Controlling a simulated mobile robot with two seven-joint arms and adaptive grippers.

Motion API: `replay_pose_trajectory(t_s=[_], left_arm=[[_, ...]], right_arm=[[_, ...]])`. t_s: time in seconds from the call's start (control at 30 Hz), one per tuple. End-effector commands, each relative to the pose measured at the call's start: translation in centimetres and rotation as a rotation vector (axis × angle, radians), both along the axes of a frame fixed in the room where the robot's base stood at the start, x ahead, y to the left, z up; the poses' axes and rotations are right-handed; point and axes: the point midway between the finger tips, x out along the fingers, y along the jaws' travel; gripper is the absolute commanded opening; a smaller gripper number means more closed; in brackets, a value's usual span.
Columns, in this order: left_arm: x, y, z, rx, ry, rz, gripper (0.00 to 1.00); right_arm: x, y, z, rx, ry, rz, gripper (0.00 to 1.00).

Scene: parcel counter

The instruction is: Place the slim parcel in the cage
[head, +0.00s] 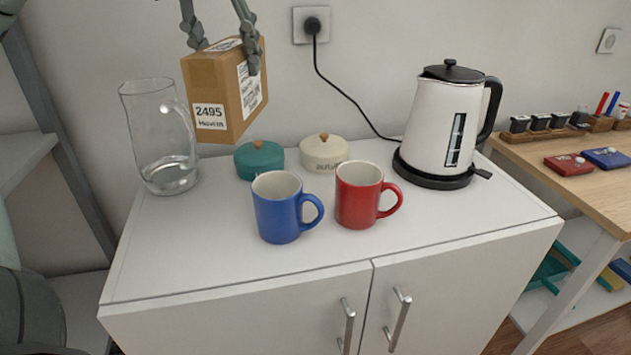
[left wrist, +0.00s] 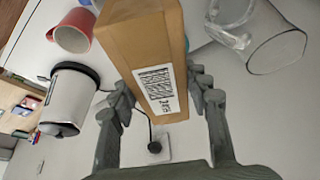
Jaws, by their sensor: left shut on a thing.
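A slim brown cardboard parcel (head: 213,99) with white labels, one reading 2495, hangs in the air above the back left of a white cabinet. My left gripper (head: 222,52) comes down from the top of the head view and is shut on the parcel, one finger on each side. In the left wrist view the parcel (left wrist: 150,60) sits between the two fingers of my left gripper (left wrist: 165,105). No cage is visible in either view. My right gripper is not in view.
The white cabinet top (head: 200,250) holds a glass jug (head: 150,130), a blue mug (head: 277,210), a red mug (head: 356,197), a teal pot (head: 259,162), a cream pot (head: 323,154) and a white kettle (head: 436,120). A wooden table (head: 545,150) stands at right.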

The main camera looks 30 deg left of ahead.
Motion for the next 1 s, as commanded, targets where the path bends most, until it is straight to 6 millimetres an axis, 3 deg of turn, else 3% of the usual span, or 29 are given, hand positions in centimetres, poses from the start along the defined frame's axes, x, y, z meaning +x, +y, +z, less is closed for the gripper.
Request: replay_pose_trajectory(t_s=[0.23,1.0], left_arm=[[0.0,0.0,-0.2,0.0,-0.001,0.0,0.04],[0.0,0.0,-5.5,0.001,0.003,-0.001,0.04]], right_arm=[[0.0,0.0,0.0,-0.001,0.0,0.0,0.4],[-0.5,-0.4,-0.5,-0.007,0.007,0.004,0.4]])
